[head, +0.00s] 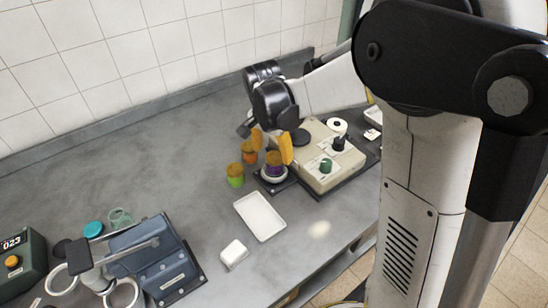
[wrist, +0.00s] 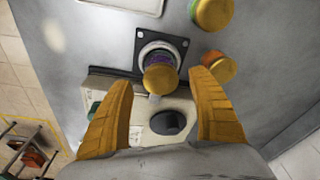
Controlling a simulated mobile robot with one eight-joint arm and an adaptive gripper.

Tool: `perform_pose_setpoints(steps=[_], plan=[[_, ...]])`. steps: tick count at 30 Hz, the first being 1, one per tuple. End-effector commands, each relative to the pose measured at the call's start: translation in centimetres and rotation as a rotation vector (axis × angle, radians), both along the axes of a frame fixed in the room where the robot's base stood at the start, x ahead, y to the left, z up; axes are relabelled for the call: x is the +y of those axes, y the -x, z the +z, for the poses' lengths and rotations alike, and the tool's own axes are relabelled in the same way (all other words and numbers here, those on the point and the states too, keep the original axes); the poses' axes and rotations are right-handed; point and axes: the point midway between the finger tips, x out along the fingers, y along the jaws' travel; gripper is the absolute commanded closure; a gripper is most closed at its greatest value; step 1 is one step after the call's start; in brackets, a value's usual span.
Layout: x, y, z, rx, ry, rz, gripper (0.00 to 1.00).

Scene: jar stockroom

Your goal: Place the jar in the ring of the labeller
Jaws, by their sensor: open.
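A purple jar (head: 274,168) with a mustard-yellow lid stands in the white ring of the labeller (head: 286,178), on a dark square plate. In the wrist view the jar's lid (wrist: 161,79) hides part of its body, and the pale ring (wrist: 150,48) shows around the base. It looks upright. My gripper (head: 271,148) is open, its yellow fingers at either side of the jar's lid. In the wrist view the fingertips (wrist: 164,78) are spread wide, with visible gaps to the lid on both sides. The labeller's cream body (head: 318,152) lies to the right of the ring.
A green jar (head: 235,181) and an orange jar (head: 249,157), both yellow-lidded, stand close left of the ring. A white tray (head: 260,217) and a small white block (head: 234,253) lie in front. A blue-grey device (head: 150,262) stands lower left. The counter's back left is clear.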

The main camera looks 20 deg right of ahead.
Motion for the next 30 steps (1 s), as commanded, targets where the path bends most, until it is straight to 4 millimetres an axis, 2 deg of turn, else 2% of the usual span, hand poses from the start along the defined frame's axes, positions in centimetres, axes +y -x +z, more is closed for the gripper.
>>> perform_pose_setpoints(steps=[1,3,11,14,17,22,27,30], plan=[[0.1,0.2,1.6,0.0,0.0,0.0,0.31],[0.3,0.3,2.9,0.0,0.0,0.0,0.31],[0.6,0.8,5.8,-0.004,-0.001,0.008,0.31],[0.4,2.0,7.1,-0.026,-0.004,0.057,0.31],[0.1,4.4,9.1,-0.075,-0.006,0.163,0.31],[-0.4,10.1,12.2,-0.201,0.022,0.409,0.31],[-0.7,15.3,13.1,-0.323,0.092,0.636,0.31],[-0.7,17.4,12.8,-0.377,0.138,0.735,0.31]])
